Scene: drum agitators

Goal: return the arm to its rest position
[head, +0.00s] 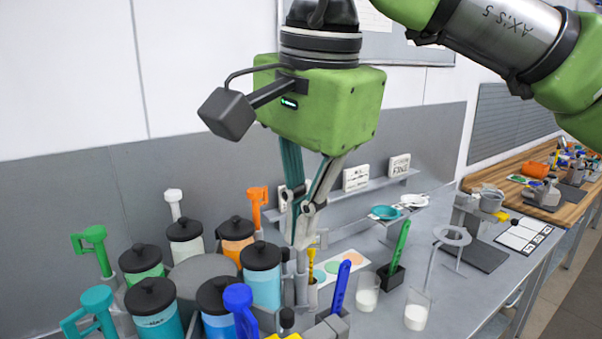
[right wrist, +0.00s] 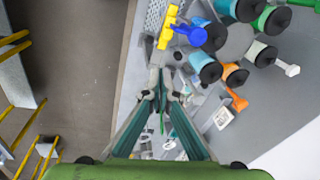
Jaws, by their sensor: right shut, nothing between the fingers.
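My right gripper (head: 301,240) hangs from the green wrist in the middle of the head view, pointing down over the bench. Its fingers are shut with nothing between them. In the right wrist view, the shut fingertips (right wrist: 162,90) are above the bench near its front edge. In the head view they appear just right of the cluster of drum-like jars, near a light-blue jar (head: 262,283); the exact gap is hard to tell. My left gripper does not show in either view.
Several lidded jars stand at the left, with colored handles such as a blue one (head: 240,308). Glass beakers (head: 417,310) and a ring stand (head: 453,238) stand at the right. A wall shelf (head: 345,196) runs behind. Bare bench shows at center right.

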